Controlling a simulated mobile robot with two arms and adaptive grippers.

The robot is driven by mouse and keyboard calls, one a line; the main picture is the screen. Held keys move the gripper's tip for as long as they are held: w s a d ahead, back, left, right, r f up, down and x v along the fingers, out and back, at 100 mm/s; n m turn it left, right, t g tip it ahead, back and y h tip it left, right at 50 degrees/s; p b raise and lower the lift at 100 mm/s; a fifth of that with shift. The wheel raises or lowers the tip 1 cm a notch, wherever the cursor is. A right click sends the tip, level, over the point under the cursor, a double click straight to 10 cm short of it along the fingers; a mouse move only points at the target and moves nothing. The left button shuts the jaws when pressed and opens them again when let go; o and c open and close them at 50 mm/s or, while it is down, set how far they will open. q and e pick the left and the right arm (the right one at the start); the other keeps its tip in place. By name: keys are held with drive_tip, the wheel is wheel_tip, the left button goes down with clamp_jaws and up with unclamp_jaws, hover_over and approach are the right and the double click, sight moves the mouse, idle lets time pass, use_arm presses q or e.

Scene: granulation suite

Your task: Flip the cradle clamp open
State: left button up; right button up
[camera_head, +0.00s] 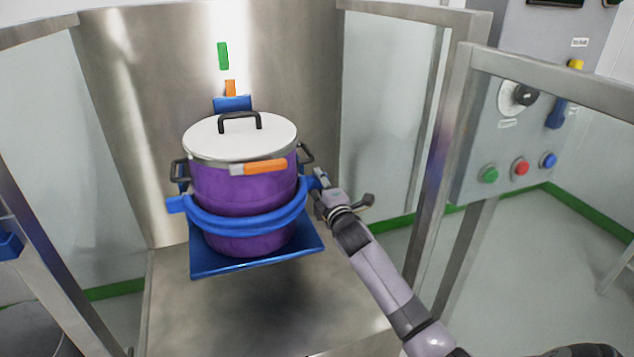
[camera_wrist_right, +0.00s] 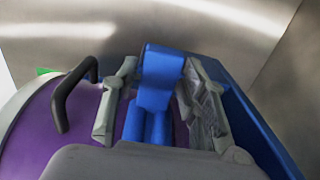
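A purple pot (camera_head: 245,188) with a white lid (camera_head: 238,137) stands upright in a blue cradle (camera_head: 255,264). The cradle clamp (camera_head: 250,224), a blue band, runs around the pot's front. My right gripper (camera_head: 318,190) is at the band's right end, beside the pot. In the right wrist view, a blue upright tab (camera_wrist_right: 161,75) of the clamp stands between the fingers of my right gripper (camera_wrist_right: 160,105). The fingers are apart, with narrow gaps seeming to show beside the tab. My left gripper is not in view.
An orange lever or tab (camera_head: 264,167) shows at the lid's front edge. Metal-framed clear panels stand left and right. A control panel (camera_head: 510,140) with green, red and blue buttons is at the right. Bare metal (camera_head: 250,315) lies below the cradle.

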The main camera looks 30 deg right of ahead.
drive_tip(key=shift+c, duration=0.4)
clamp_jaws()
idle(0.5)
